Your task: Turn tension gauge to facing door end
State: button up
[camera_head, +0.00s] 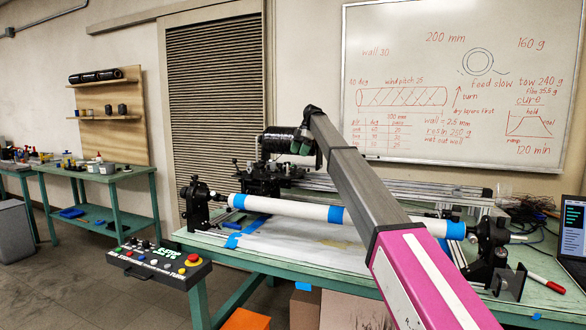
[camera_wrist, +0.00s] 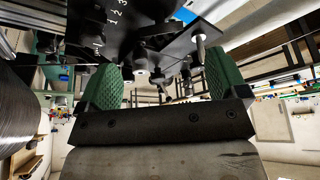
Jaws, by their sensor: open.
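My gripper (camera_head: 303,146) is at the black carriage (camera_head: 262,178) of the winding machine, near the dark spool (camera_head: 280,140). In the wrist view its two green ribbed fingers (camera_wrist: 160,78) are wide apart. Between and beyond them are small metal pegs and rollers under a black plate (camera_wrist: 165,42). A black part with white marks like 1, 2, 3 (camera_wrist: 115,16) shows at the top; it may be the tension gauge, but I cannot tell for sure. I cannot tell which way the gauge faces. Nothing is clearly held. The louvred door (camera_head: 215,95) stands behind the machine's left end.
A white tube with blue tape (camera_head: 285,207) spans the green table (camera_head: 345,262) in front of the carriage. A control box (camera_head: 158,271) is at the front left. A laptop (camera_head: 572,222) and red marker (camera_head: 546,284) are at the right. The dark spool (camera_wrist: 22,110) is close at left in the wrist view.

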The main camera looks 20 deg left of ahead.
aim_at(293, 166)
jog(key=x, duration=0.8)
